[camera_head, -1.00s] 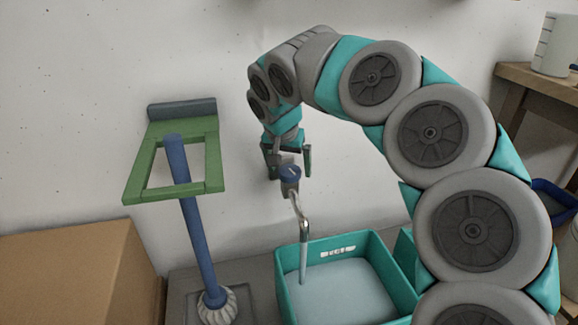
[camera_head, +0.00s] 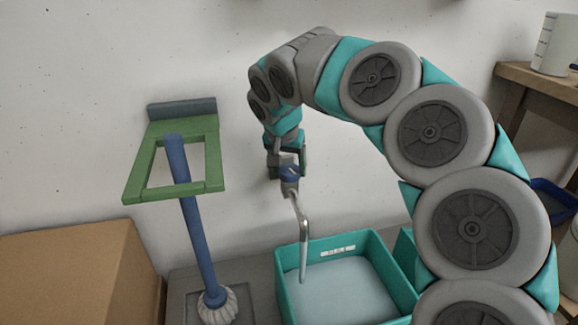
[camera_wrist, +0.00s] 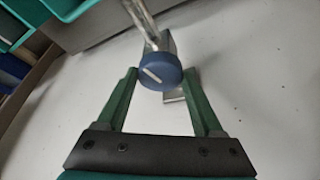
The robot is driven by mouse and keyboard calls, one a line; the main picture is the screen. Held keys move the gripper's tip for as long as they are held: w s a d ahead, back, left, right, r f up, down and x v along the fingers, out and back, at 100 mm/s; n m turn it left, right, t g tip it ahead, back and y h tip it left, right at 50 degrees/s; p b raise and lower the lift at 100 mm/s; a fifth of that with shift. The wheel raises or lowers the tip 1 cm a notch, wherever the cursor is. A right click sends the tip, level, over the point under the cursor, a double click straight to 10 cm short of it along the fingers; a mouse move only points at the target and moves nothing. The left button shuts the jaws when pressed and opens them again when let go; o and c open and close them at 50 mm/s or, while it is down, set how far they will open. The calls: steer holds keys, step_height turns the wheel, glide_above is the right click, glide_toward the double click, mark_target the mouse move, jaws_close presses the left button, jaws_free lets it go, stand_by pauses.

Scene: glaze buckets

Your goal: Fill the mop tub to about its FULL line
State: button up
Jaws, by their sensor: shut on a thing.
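The mop tub (camera_head: 283,290) is a teal rectangular tub below the tap, with pale bluish water (camera_head: 345,290) in it. A white label (camera_head: 338,252) shows on its inner back wall, too small to read. The tap's metal spout (camera_head: 303,228) points down over the tub. A thin grey line continues below it; I cannot tell whether this is running water. My gripper (camera_head: 287,165) is shut on the tap's blue knob (camera_head: 290,177). In the wrist view, its green fingers (camera_wrist: 160,76) flank the knob (camera_wrist: 162,78), which has a diagonal white mark.
A blue-handled mop (camera_head: 200,245) stands left of the tub, passing through a green wall bracket (camera_head: 135,187). A cardboard box (camera_head: 70,265) fills the lower left. A wooden table (camera_head: 520,75) with a white marked jug (camera_head: 554,45) stands at the right.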

steer(key=shift+c, duration=0.8)
steer(key=shift+n, duration=0.3)
steer(key=shift+d+r+n+y+p, duration=0.15)
steer(key=shift+n+y+p, duration=0.15)
steer(key=shift+n+p, duration=0.25)
steer(key=n+y+p, duration=0.1)
steer(key=n+p, duration=0.1)
steer(key=n, duration=0.1)
steer(key=shift+r, duration=0.1)
steer(key=n+y+p, duration=0.1)
steer(key=n+p, duration=0.1)
steer(key=n, duration=0.1)
steer(key=shift+d, duration=0.1)
steer(key=n+p, duration=0.1)
steer(key=n, duration=0.1)
steer(key=n+y, duration=0.1)
steer(key=shift+w+n+g+y+p, duration=0.15)
steer(key=shift+n+g+y+p, duration=0.15)
steer(key=shift+n+p, duration=0.05)
steer(key=shift+d+n+g+y, duration=0.1)
steer(key=shift+n+g+y, duration=0.4)
steer(key=shift+n, duration=1.3)
steer(key=shift+f, duration=0.2)
